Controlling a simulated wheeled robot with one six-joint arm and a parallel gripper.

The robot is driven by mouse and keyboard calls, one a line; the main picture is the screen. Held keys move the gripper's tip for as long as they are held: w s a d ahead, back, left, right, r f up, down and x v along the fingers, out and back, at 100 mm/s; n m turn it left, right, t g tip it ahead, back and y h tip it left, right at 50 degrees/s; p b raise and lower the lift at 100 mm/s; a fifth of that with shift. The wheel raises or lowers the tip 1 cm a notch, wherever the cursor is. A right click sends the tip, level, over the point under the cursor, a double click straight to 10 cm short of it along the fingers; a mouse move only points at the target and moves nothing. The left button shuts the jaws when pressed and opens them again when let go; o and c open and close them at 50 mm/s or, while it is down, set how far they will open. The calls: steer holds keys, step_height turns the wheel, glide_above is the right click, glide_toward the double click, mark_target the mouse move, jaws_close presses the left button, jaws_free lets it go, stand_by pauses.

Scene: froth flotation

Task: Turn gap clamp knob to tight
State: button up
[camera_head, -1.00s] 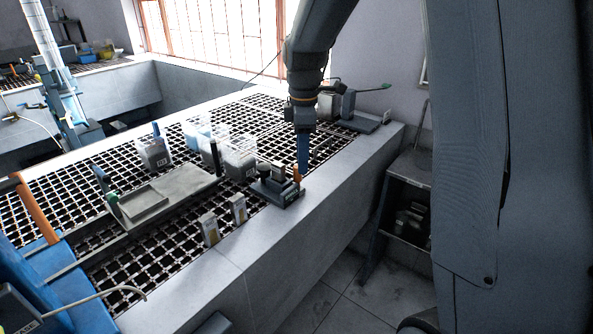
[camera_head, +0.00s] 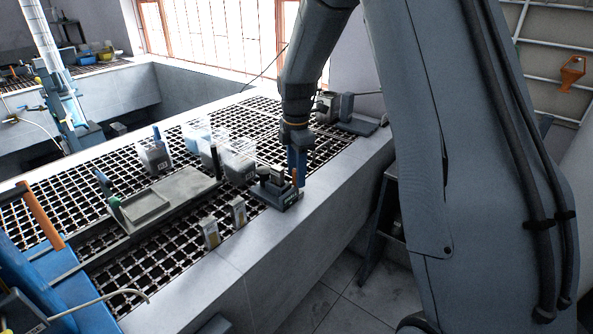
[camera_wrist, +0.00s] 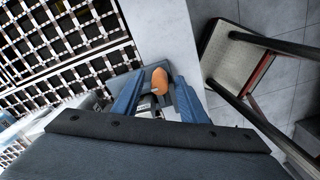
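The gap clamp is a small dark device (camera_head: 275,189) on the pale ledge beside the grating. Its orange knob (camera_head: 295,178) stands at the clamp's right end. My gripper (camera_head: 298,170) points down at the knob, with its blue fingers close to it in the head view. In the wrist view, the rounded orange knob (camera_wrist: 160,81) lies between the two blue fingers of my gripper (camera_wrist: 155,90). The fingers are apart, with a gap visible on the knob's left side. The knob looks close to the right finger; contact cannot be told. Much of the clamp is hidden in the wrist view.
Two small boxes (camera_head: 211,233) stand on the ledge left of the clamp. A grey tray (camera_head: 150,205) and clear containers (camera_head: 238,162) sit on the grating. A dark device (camera_head: 345,112) is behind my arm. A stand (camera_wrist: 240,62) is on the floor at right.

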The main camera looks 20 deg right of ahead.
steer(key=shift+f, duration=0.1)
jaws_close()
stand_by(0.3)
steer(key=m, duration=0.4)
steer(key=shift+m+p, duration=0.3)
steer(key=shift+m, duration=0.1)
steer(key=m, duration=0.4)
steer(key=shift+w+m, duration=0.1)
steer(key=shift+m, duration=0.2)
steer(key=m, duration=0.4)
steer(key=shift+p, duration=0.35)
steer(key=shift+m, duration=2.2)
